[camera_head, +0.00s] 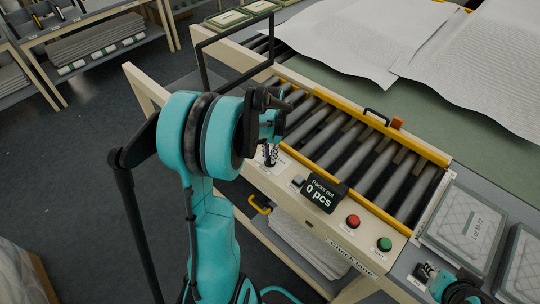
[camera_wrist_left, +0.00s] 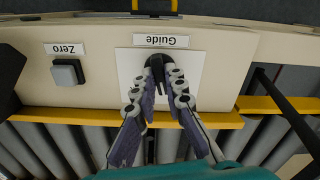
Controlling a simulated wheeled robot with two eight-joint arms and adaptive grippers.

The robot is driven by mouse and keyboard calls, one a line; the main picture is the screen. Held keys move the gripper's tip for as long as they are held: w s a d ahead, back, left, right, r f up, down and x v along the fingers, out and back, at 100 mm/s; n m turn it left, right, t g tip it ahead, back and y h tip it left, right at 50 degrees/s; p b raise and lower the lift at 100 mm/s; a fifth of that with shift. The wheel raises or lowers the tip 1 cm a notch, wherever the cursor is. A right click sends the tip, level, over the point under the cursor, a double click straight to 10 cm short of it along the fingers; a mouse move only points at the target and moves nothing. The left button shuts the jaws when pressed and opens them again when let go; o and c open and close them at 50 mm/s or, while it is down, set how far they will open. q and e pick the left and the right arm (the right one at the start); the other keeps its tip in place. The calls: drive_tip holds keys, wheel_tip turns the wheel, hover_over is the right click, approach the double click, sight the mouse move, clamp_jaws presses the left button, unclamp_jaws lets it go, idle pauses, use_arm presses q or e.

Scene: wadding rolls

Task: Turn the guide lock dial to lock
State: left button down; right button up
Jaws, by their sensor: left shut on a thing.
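The guide lock dial (camera_wrist_left: 156,62) is a small black knob on a white plate under the "Guide" label (camera_wrist_left: 161,41), which reads upside down in the left wrist view. My left gripper (camera_wrist_left: 159,80) is shut on the dial, one finger on each side of it. In the head view my left gripper (camera_head: 270,156) reaches down to the panel at the roller bed's near edge, and its wrist hides much of this spot. The dial's exact angle is partly covered by the fingers.
On the same panel are a grey Zero button (camera_wrist_left: 68,72), the "Packs out 0 pcs" display (camera_head: 323,194), a red button (camera_head: 352,222) and a green button (camera_head: 384,244). Rollers (camera_head: 345,145) lie behind. Packed pads (camera_head: 468,225) sit at right; white wadding sheets (camera_head: 345,35) lie at the back.

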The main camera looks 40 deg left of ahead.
use_arm(q)
drive_tip(key=m, duration=0.5)
drive_tip(key=shift+m, duration=0.3)
drive_tip(key=m, duration=0.5)
drive_tip(key=shift+m, duration=0.3)
drive_tip(key=c, duration=1.6)
unclamp_jaws()
wheel_tip(320, 180, up, 12)
